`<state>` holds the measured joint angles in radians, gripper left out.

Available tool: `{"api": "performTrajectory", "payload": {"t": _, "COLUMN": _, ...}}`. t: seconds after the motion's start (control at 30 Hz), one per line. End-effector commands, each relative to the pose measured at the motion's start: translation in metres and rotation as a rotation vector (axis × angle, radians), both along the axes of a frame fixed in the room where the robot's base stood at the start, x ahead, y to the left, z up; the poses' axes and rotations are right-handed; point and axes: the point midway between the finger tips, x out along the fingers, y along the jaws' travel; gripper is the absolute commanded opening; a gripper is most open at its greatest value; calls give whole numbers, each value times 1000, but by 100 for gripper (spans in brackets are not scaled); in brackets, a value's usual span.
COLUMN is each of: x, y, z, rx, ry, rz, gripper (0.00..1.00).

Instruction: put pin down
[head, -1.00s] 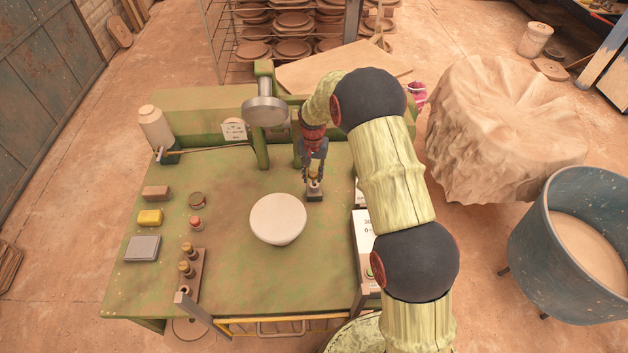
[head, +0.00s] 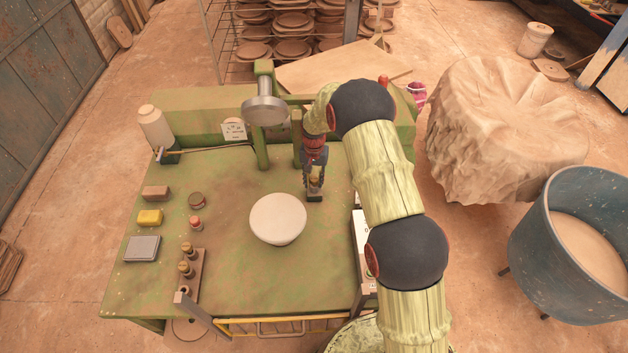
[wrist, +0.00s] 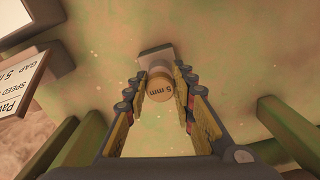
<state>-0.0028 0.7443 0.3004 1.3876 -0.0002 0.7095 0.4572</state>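A pin with a brass-coloured top marked "5 mm" (wrist: 160,88) stands upright on a small grey block (wrist: 156,55). In the head view the pin (head: 314,183) and the dark block (head: 314,197) are on the green table, right of the white bowl. My gripper (head: 314,178) points down over the pin. In the wrist view its fingers (wrist: 163,78) stand on both sides of the pin, apart, with a narrow gap showing beside it. The pin's lower part is hidden under its top.
A white bowl (head: 278,219) sits close to the left of the block. A brown rack (head: 189,285) with similar pins is at the front left. A post with a round metal wheel (head: 264,110) rises behind. The table front has bare room.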

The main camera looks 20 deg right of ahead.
Motion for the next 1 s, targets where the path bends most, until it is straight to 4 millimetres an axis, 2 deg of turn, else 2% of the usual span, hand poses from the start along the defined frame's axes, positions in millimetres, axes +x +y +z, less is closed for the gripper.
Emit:
{"api": "performTrajectory", "payload": {"t": 0.27, "x": 0, "y": 0, "z": 1, "rx": 0, "ry": 0, "rz": 0, "gripper": 42}}
{"api": "performTrajectory", "payload": {"t": 0.63, "x": 1, "y": 0, "z": 6, "rx": 0, "ry": -1, "rz": 0, "gripper": 42}}
{"api": "performTrajectory", "payload": {"t": 0.77, "x": 1, "y": 0, "z": 23, "rx": 0, "ry": -3, "rz": 0, "gripper": 42}}
{"api": "performTrajectory", "payload": {"t": 1.0, "x": 1, "y": 0, "z": 73, "rx": 0, "ry": -3, "rz": 0, "gripper": 42}}
